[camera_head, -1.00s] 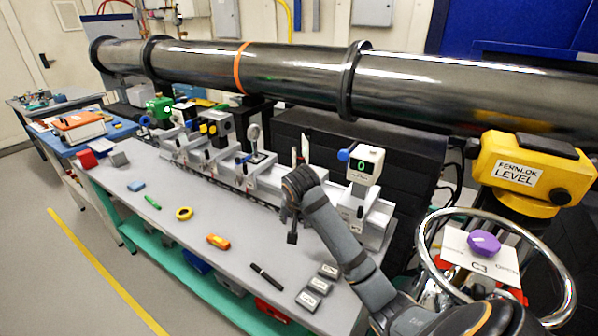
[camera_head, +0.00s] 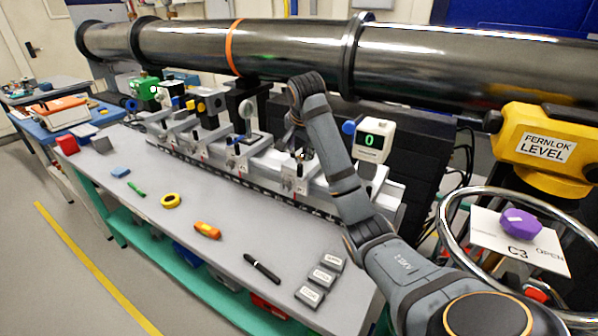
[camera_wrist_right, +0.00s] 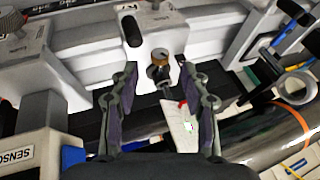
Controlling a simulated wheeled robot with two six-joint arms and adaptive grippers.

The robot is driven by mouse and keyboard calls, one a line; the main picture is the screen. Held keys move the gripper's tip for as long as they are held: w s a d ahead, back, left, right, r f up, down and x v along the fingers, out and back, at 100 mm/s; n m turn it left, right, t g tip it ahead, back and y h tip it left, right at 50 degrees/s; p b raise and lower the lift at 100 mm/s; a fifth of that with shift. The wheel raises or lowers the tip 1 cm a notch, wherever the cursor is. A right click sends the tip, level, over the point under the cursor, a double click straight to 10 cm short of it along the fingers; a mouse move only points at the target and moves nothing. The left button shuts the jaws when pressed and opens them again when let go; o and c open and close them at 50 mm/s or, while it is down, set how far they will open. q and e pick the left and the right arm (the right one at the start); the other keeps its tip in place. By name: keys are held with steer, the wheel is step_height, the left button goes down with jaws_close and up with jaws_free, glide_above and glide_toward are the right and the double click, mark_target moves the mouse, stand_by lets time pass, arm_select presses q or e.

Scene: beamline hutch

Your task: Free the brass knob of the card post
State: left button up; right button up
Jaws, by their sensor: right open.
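A white card (camera_wrist_right: 181,126) with a small red mark and a green spot lies beyond the post in that view. My right gripper (camera_wrist_right: 158,70) is open, with one finger to each side of the knob and visible gaps between; nothing is in it. I cannot tell how its height compares with the knob. My left gripper is out of view.
The optics rail (camera_head: 240,183) carries several carriages. A white box with a green 0 display (camera_head: 373,140) stands just right of my arm. The large dark pipe (camera_head: 290,48) runs behind. A marker (camera_head: 262,268) and grey blocks (camera_head: 310,295) lie on the front bench.

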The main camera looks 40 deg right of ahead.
mark_target(299, 158)
steer(key=shift+b+x, duration=1.15)
steer(key=shift+x, duration=0.05)
steer(key=shift+w+f+p, duration=0.15)
steer(key=shift+f+p, duration=0.15)
steer(key=shift+f, duration=0.1)
steer(key=shift+w+d+f, duration=0.25)
steer(key=shift+f, duration=0.15)
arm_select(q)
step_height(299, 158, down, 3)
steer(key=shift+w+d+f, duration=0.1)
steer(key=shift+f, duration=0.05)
arm_select(e)
jaws_close()
